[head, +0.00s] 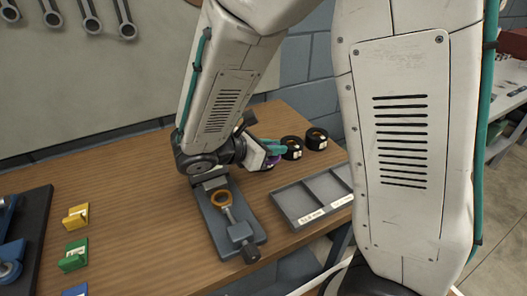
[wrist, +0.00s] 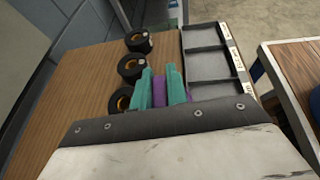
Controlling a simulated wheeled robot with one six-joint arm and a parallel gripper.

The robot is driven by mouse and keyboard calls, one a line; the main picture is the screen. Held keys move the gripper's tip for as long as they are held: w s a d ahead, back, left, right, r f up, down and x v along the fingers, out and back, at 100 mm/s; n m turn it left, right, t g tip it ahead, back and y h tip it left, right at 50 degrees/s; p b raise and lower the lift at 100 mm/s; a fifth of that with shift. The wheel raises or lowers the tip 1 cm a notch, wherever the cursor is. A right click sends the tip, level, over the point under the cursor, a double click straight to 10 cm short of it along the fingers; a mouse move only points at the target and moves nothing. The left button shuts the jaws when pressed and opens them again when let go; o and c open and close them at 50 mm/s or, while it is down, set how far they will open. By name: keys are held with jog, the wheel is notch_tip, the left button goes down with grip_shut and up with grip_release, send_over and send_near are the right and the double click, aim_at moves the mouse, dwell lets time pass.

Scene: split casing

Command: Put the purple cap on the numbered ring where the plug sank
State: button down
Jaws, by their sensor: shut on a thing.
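My gripper (head: 276,149) has teal fingers and is shut on the purple cap (head: 273,162), which is mostly hidden by the fingers. In the wrist view the cap (wrist: 159,91) shows as a purple strip between the two fingers. Black rings with orange insides and white labels stand in a row: the far one (head: 316,139), the middle one (head: 291,148), and a near one (wrist: 119,100) partly hidden by my gripper in the wrist view. The gripper is beside the near ring. The label numbers are too small to read, and I cannot tell which ring has a sunken plug.
A grey compartment tray (head: 285,210) with labels lies right of the gripper, near the table edge. A grey vise-like fixture (head: 240,233) with an orange ring (head: 221,198) stands in front. Yellow (head: 76,217), green (head: 73,257) and blue (head: 75,291) blocks are at left.

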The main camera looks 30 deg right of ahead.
jog(key=s+d+f+m+g, duration=0.1)
jog(key=s+d, duration=0.1)
jog(key=s, duration=0.4)
jog(key=w, duration=0.5)
jog(key=w+d+f, duration=0.1)
jog(key=w, duration=0.4)
jog(key=w+d+f, duration=0.1)
jog(key=w, duration=0.4)
jog(key=shift+w, duration=0.15)
jog(key=shift+f, duration=1.7)
jog(key=shift+f, duration=0.1)
jog(key=c, duration=1.4)
grip_release()
